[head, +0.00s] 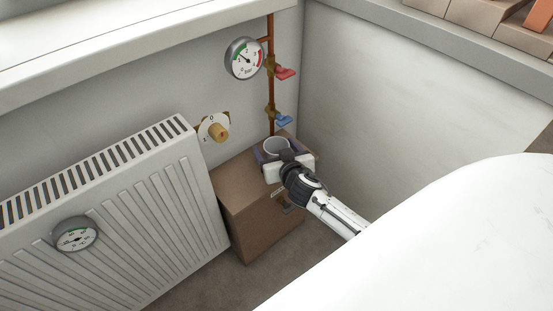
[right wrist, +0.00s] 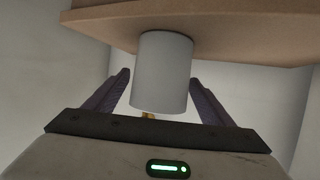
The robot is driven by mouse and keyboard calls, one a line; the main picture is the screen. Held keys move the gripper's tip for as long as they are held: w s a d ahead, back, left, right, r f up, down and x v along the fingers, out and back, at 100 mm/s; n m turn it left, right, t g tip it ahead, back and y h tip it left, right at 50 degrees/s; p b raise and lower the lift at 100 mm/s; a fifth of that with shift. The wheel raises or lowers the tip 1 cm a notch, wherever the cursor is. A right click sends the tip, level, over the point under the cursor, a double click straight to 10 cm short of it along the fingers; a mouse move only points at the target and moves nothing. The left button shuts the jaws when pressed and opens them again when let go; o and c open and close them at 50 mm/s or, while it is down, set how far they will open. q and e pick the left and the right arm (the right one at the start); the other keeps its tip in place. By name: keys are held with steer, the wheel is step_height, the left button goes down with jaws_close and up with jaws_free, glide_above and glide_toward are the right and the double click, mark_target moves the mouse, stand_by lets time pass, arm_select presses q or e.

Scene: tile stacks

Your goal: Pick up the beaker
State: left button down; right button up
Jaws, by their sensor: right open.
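The beaker (head: 276,145) is a light grey, open-topped cylinder standing on a brown box in the corner. In the right wrist view the beaker (right wrist: 162,70) appears upside down, with its base against the brown surface. My right gripper (head: 278,155) is at the beaker, with its purple-grey fingers on either side. In the right wrist view the open fingers (right wrist: 161,82) flank the beaker with a visible gap on each side. The gripper body hides the beaker's lower part in the head view. My left gripper is not in view.
The brown box (head: 262,211) stands beside a white radiator (head: 150,210) with a dial. Behind the beaker is a copper pipe (head: 271,88) with a red valve (head: 285,73), a blue valve (head: 284,120) and a pressure gauge (head: 244,59). A round knob (head: 215,129) is on the wall.

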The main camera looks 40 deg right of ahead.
steer(key=x, duration=0.2)
steer(key=shift+w+d+f, duration=0.15)
steer(key=shift+w+f, duration=0.1)
steer(key=shift+w, duration=0.05)
steer(key=c, duration=1.1)
steer(key=shift+r, duration=0.15)
